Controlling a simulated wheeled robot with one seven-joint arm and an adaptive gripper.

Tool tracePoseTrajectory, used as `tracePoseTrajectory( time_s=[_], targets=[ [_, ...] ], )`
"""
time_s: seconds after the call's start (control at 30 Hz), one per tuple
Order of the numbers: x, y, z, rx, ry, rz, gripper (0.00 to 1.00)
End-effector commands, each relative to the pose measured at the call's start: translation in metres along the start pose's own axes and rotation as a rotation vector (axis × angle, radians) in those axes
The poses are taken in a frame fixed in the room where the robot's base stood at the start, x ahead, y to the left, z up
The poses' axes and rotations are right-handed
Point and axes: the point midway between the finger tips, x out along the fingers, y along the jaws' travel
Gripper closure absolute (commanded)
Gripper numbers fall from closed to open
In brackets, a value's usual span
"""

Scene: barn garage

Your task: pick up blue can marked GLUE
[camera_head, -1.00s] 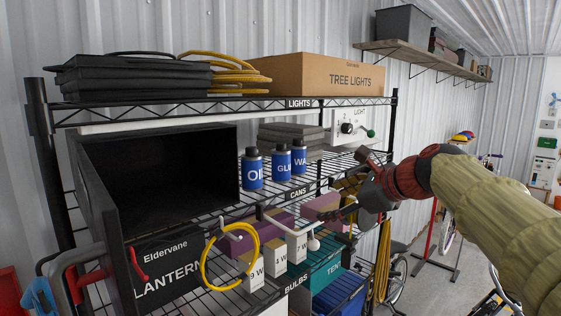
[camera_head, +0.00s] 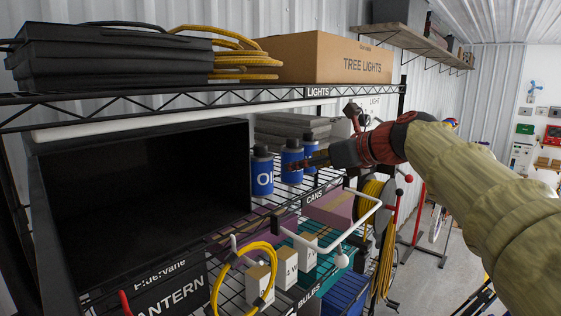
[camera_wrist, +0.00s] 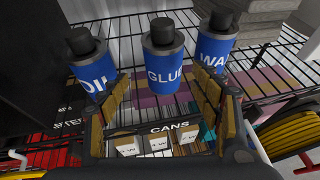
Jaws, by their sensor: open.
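The blue can marked GLUE (camera_head: 291,165) stands upright on the wire shelf labelled CANS, between two similar blue cans. The can marked OIL (camera_head: 262,177) is to its left, and the can marked WA... (camera_head: 310,150) to its right is partly hidden by my gripper (camera_head: 308,162). In the wrist view, the GLUE can (camera_wrist: 163,75) is upright and centred in line with the gap of my gripper (camera_wrist: 160,80). My gripper is open, one finger toward each side of the can, with nothing held. I cannot tell whether a finger touches a can.
A large black open box (camera_head: 150,195) fills the shelf at left. The upper shelf holds a TREE LIGHTS carton (camera_head: 325,60). A white bent rod (camera_head: 350,237) and small white boxes (camera_head: 285,267) are below. Grey folded stacks (camera_head: 290,130) lie behind the cans.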

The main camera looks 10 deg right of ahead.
Motion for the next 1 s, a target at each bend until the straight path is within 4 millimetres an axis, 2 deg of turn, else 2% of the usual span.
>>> tracePoseTrajectory(
  time_s=[0.37, 0.7, 0.93, 1.0],
  targets=[
    [0.032, -0.001, -0.002, -0.001, 0.002, 0.002, 0.36],
    [0.074, -0.005, -0.006, -0.001, 0.0, 0.001, 0.36],
    [0.076, -0.005, -0.006, -0.002, 0.0, 0.0, 0.36],
    [0.076, -0.005, -0.006, -0.002, 0.0, 0.0, 0.39]
  ],
)
